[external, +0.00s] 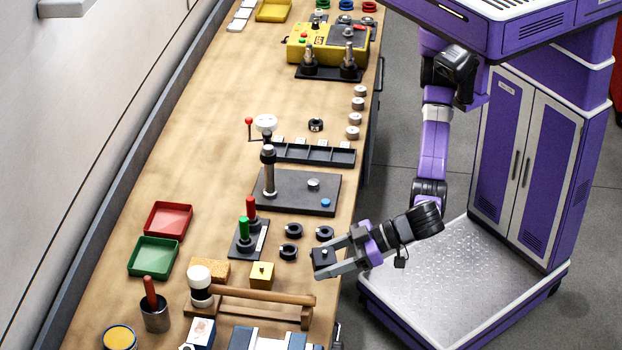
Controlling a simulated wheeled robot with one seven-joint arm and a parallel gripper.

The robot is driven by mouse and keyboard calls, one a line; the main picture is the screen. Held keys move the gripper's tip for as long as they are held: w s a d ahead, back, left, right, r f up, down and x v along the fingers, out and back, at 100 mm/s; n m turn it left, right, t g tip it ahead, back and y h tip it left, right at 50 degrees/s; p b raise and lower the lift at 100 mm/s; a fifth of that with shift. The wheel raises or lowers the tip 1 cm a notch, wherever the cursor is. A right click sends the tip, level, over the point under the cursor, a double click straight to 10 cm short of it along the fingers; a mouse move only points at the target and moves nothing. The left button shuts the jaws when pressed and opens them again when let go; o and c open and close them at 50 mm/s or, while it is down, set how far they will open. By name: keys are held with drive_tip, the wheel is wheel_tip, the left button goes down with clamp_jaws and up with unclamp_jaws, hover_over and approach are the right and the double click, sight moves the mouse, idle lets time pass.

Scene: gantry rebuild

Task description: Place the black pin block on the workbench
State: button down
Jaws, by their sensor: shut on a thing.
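My gripper (336,261) is at the right front edge of the workbench (190,100), low in the external view. Its grey fingers are shut on the black pin block (323,257), a small dark block with a little pin on top. The block is at the bench edge, below a black ring and right of a yellow block. I cannot tell whether its underside touches the bench top.
Black rings (289,251) lie just left of the gripper. A yellow block (262,275) and a wooden-handled mallet (201,285) on a stand are nearby. A press on a dark plate (310,190) stands further back. The bench's left middle is clear.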

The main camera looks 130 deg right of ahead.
drive_tip(key=s+a+f+n+t+y+p, duration=0.1)
drive_tip(key=s+a+f+n+y+p, duration=0.3)
drive_tip(key=s+f, duration=0.55)
drive_tip(key=s+a+f+n+y+p, duration=0.3)
drive_tip(key=s+f+n+y, duration=0.15)
drive_tip(key=s+f, duration=0.5)
drive_tip(key=s+d+f+m, duration=0.1)
drive_tip(key=d+f, duration=0.3)
drive_tip(key=d, duration=0.8)
drive_tip(key=s+d+f+m+h, duration=0.1)
drive_tip(key=d+f, duration=0.4)
drive_tip(key=d, duration=0.8)
drive_tip(key=s+d+f+m+h, duration=0.1)
drive_tip(key=d+f, duration=0.3)
drive_tip(key=d, duration=0.9)
drive_tip(key=shift+f+t, duration=0.3)
drive_tip(key=shift+t, duration=0.1)
